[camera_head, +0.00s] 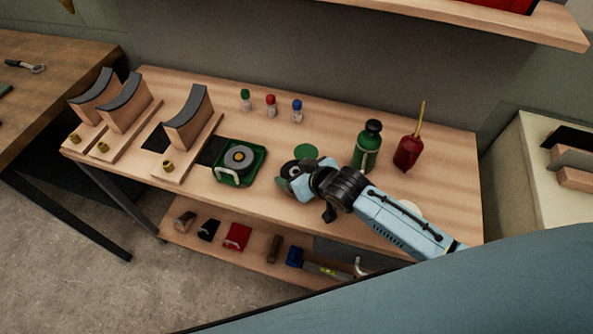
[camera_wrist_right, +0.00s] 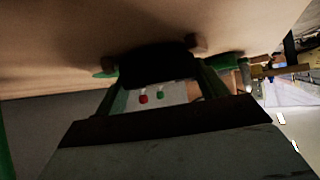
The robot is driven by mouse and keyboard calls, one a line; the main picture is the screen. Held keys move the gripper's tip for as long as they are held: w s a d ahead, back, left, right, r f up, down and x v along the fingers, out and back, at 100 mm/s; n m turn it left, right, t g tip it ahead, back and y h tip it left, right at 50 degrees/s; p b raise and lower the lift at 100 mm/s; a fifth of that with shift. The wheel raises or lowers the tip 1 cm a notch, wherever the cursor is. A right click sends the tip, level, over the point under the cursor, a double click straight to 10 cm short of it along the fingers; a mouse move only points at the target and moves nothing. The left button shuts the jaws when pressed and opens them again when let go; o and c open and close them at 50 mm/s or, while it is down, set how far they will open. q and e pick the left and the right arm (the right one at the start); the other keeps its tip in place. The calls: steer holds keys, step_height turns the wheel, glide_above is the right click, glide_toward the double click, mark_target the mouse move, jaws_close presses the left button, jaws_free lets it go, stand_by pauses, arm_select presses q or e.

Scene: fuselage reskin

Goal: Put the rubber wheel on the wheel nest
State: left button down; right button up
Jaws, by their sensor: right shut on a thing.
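My right gripper (camera_head: 287,172) is low over the middle of the workbench, shut on a dark thing that I take for the rubber wheel (camera_wrist_right: 155,65). In the right wrist view it is a black, shadowed shape between the fingertips, so its exact outline is hard to tell. A flat green disc (camera_head: 306,151), which may be the wheel nest, lies on the bench just behind the gripper, partly hidden by it. I cannot tell whether the held thing touches the bench. My left gripper is not in view.
A green tray (camera_head: 221,175) with a dark round piece stands left of the gripper. A green bottle (camera_head: 366,148) and red oil can (camera_head: 408,151) stand right of it. Three small bottles (camera_head: 270,106) stand behind. Curved cradles (camera_head: 187,122) fill the left end.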

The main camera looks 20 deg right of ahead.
steer(key=o, duration=1.2)
steer(key=shift+f, duration=0.1)
steer(key=shift+o, duration=0.2)
steer(key=shift+r, duration=0.2)
steer(key=p+v, duration=0.2)
steer(key=v, duration=1)
steer(key=shift+p, duration=0.35)
